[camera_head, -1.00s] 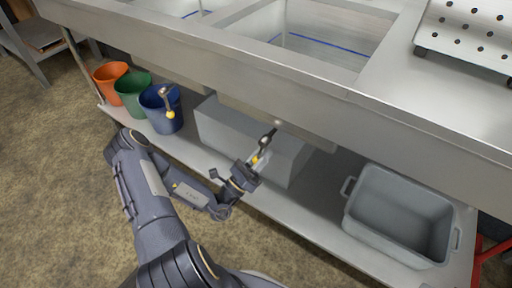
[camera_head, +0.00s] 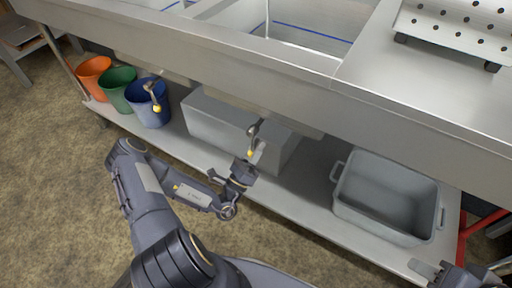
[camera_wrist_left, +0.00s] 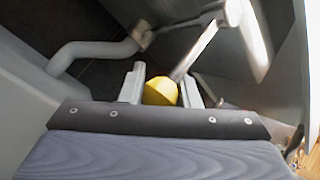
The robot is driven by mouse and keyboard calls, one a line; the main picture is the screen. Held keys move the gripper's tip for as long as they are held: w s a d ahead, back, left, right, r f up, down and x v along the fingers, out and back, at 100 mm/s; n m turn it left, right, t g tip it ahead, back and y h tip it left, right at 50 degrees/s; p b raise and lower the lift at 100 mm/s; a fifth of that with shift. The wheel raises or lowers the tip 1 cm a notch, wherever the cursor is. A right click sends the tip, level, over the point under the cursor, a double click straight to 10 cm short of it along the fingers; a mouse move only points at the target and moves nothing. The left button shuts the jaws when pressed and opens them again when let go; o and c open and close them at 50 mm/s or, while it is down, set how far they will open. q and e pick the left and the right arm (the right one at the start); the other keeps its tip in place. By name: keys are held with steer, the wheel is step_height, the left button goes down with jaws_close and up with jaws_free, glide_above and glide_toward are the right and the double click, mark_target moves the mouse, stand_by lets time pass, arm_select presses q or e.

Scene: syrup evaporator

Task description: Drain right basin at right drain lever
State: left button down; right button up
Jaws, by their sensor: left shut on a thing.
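The right drain lever (camera_head: 253,131) is a metal rod with a yellow knob (camera_head: 250,153), hanging below the right basin (camera_head: 315,33). A blue line runs along that basin's inner wall. My left gripper (camera_head: 248,161) is shut on the yellow knob. In the left wrist view the knob (camera_wrist_left: 160,91) sits between the two pale fingers (camera_wrist_left: 162,84), with the rod rising to the upper right. My right gripper (camera_head: 428,270) shows only partly at the lower right, clear of the lever; its jaw opening cannot be made out.
The left drain lever (camera_head: 153,95) hangs by a blue bucket (camera_head: 150,116), beside green (camera_head: 118,96) and orange (camera_head: 94,78) buckets. A grey block (camera_head: 215,125) stands on the lower shelf behind the lever. A grey tub (camera_head: 388,205) stands to the right. The floor in front is clear.

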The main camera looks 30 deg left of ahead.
arm_select(q)
steer(key=c, duration=1.1)
jaws_free()
steer(key=v, duration=0.7)
steer(key=shift+s+f+p, duration=0.25)
steer(key=shift+s+p, duration=0.1)
steer(key=shift+p, duration=0.1)
